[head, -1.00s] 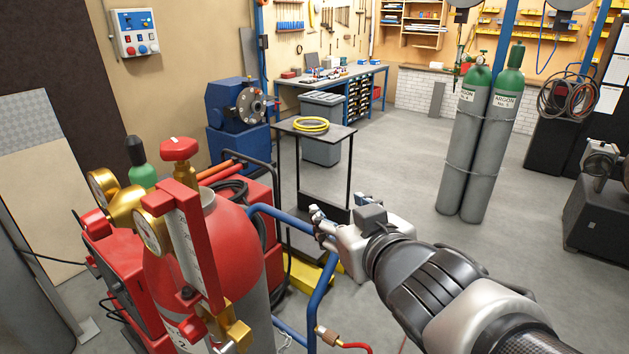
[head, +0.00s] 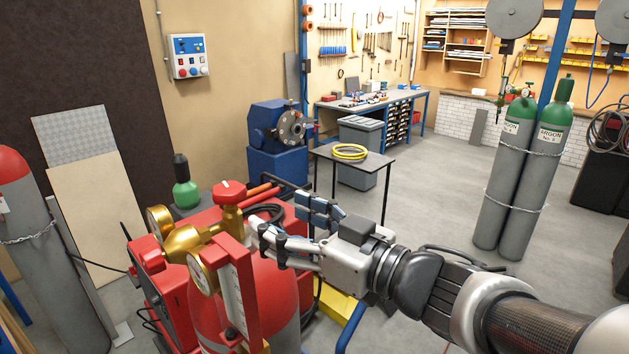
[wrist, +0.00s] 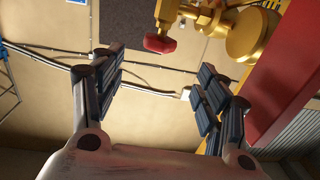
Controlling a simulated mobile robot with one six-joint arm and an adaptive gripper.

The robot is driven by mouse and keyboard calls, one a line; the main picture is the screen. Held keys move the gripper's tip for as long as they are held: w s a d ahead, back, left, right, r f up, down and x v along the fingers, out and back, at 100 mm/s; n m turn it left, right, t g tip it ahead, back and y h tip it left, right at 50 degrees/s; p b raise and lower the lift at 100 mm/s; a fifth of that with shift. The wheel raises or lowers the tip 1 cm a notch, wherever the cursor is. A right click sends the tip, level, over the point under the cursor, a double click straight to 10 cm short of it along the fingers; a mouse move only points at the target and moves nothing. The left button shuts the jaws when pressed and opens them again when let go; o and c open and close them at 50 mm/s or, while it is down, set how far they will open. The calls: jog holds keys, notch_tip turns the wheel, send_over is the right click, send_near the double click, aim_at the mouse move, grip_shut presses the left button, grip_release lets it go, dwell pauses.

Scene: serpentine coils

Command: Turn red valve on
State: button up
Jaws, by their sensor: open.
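The red valve (head: 229,190) is a red knob on a brass stem, on top of a red gas cylinder (head: 205,315). My gripper (head: 288,222) is just to its right in the head view, open and empty, with its fingers pointing left. In the wrist view a red knob on a brass fitting (wrist: 160,43) shows beyond the gap between the two open fingertips of my gripper (wrist: 158,75), not between the pads. No contact with the valve is visible. Part of the cylinder is hidden by a red frame.
Brass gauges (head: 160,221) and a red upright frame (head: 240,290) crowd the cylinder top. A green-topped bottle (head: 185,190) stands behind. A small black table (head: 375,164) with a yellow hose is farther back. Floor to the right (head: 415,200) is clear.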

aim_at(240, 198)
jog(key=x, duration=1.4)
jog(key=shift+w+d, duration=0.1)
jog(key=c, duration=1.1)
